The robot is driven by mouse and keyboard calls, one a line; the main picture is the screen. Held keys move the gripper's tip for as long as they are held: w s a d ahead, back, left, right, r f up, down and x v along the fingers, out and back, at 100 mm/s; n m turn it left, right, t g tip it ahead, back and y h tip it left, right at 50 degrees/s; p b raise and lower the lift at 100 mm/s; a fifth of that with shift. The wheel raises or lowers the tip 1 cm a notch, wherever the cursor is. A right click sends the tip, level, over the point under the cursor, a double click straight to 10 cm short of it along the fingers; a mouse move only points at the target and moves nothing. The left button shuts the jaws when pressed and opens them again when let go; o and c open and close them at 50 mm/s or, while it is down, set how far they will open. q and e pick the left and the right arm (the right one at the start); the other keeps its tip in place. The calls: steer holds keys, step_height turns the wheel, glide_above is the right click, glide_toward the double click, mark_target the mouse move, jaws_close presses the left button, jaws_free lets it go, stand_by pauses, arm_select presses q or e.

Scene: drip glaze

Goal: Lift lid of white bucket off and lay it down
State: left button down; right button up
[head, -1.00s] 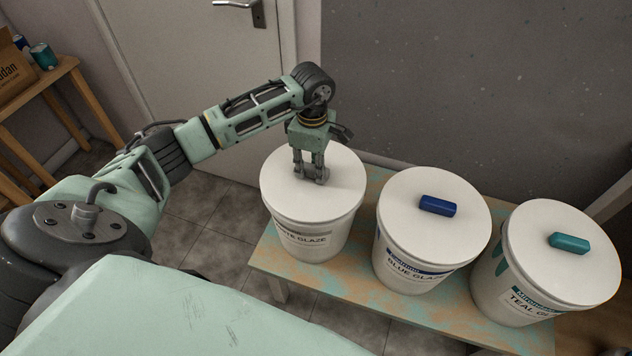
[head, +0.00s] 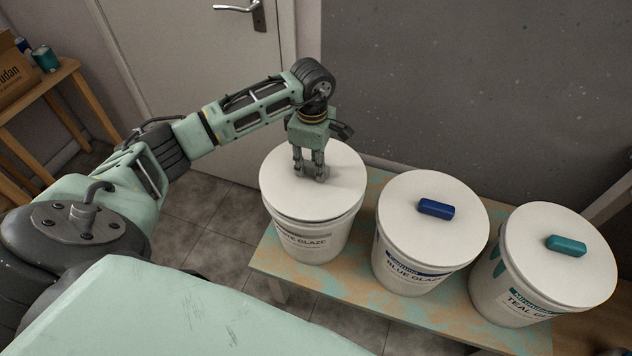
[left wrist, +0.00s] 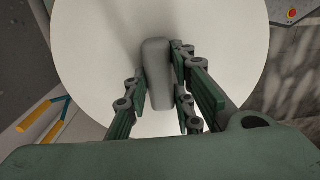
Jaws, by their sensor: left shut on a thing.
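The white bucket (head: 335,242), labelled as white glaze, stands at the left end of the bench. Its round white lid (head: 283,190) has a grey block handle (head: 318,173). My left gripper (head: 310,176) is above the lid and shut on that handle. The lid looks slightly raised, with the bucket's rim showing just under its front edge. In the left wrist view the handle (left wrist: 157,75) sits between the fingers of my gripper (left wrist: 160,85), over the white lid (left wrist: 220,60). The bucket's inside is hidden. My right gripper is not in view.
A blue glaze bucket (head: 408,258) with a blue-handled lid and a teal glaze bucket (head: 500,295) stand to the right on the paint-stained bench (head: 345,290). A grey wall (head: 470,90) is behind. A wooden table (head: 40,95) stands at far left.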

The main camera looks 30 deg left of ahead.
arm_select(q)
steer(key=shift+r+p, duration=1.4)
steer(key=shift+r, duration=1.1)
